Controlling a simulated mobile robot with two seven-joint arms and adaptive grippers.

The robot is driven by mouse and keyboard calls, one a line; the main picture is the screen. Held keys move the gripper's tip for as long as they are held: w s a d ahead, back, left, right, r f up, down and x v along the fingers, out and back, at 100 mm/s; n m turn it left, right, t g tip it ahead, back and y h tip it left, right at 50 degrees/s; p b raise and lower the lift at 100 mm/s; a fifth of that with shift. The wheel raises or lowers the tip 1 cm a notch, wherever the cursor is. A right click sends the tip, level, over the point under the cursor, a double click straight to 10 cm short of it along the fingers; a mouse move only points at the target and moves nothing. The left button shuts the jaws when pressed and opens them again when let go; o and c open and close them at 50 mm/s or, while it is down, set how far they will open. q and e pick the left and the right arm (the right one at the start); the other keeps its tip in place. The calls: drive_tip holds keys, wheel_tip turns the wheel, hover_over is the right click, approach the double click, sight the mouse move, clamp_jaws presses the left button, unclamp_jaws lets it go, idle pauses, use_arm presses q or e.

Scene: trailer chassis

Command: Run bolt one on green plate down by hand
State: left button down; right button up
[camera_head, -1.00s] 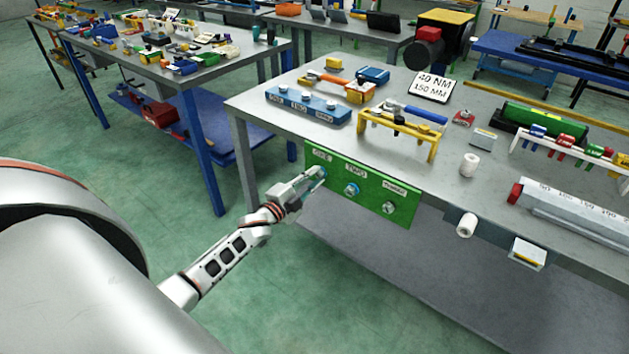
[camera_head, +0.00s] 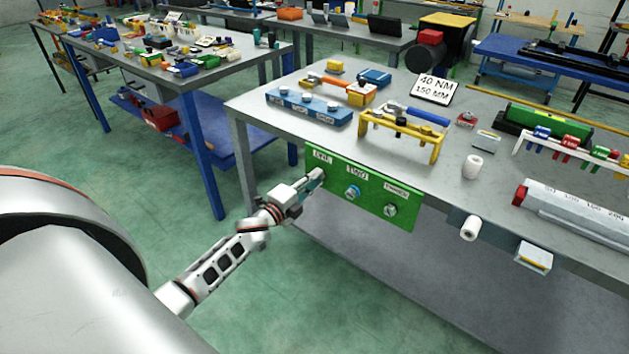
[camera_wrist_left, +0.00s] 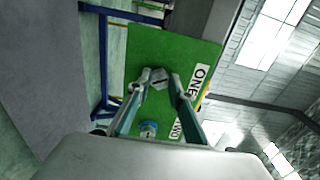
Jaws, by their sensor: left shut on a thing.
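The green plate (camera_head: 373,203) hangs upright on the front edge of the bench and carries labels ONE, TWO and THREE. My left gripper (camera_head: 318,177) is at its left end, under the ONE label. In the left wrist view the fingers (camera_wrist_left: 161,84) are shut around the grey head of bolt one (camera_wrist_left: 158,77), next to the ONE label. In the head view the fingers mostly hide this bolt. Bolt two (camera_head: 353,192), with a blue ring, and bolt three (camera_head: 390,210) sit in the plate to the right. Bolt two also shows in the left wrist view (camera_wrist_left: 148,128). My right gripper is not in view.
On the bench top (camera_head: 265,112) above the plate stand a blue block with bolts (camera_head: 308,106) and a yellow rack with a wrench (camera_head: 400,132). The floor at left is clear.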

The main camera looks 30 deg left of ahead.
use_arm(q)
drive_tip(key=shift+s+f, duration=0.15)
drive_tip(key=shift+f, duration=0.2)
drive_tip(key=c, duration=1.8)
unclamp_jaws()
drive_tip(key=shift+r, duration=0.2)
drive_tip(key=s, duration=0.8)
drive_tip(key=s+a, duration=0.1)
drive_tip(key=s, duration=0.3)
drive_tip(key=s+d+f+n+g, duration=0.2)
drive_tip(key=s+d+f+n, duration=0.3)
drive_tip(key=s+d, duration=0.2)
drive_tip(key=s+d+f+n+g+h, duration=0.1)
drive_tip(key=s+d+f+n+g, duration=0.2)
drive_tip(key=d, duration=0.6)
drive_tip(key=s+d+f+n+g, duration=0.2)
drive_tip(key=s+d+f+n, duration=0.4)
drive_tip(key=s, duration=0.6)
drive_tip(key=shift+d+f+n+g, duration=0.2)
drive_tip(key=shift+d+f, duration=0.25)
drive_tip(key=shift+f, duration=0.2)
drive_tip(key=shift+d+f+n+g, duration=0.1)
drive_tip(key=shift+d+f+n, duration=0.1)
drive_tip(key=shift+d+f, duration=0.35)
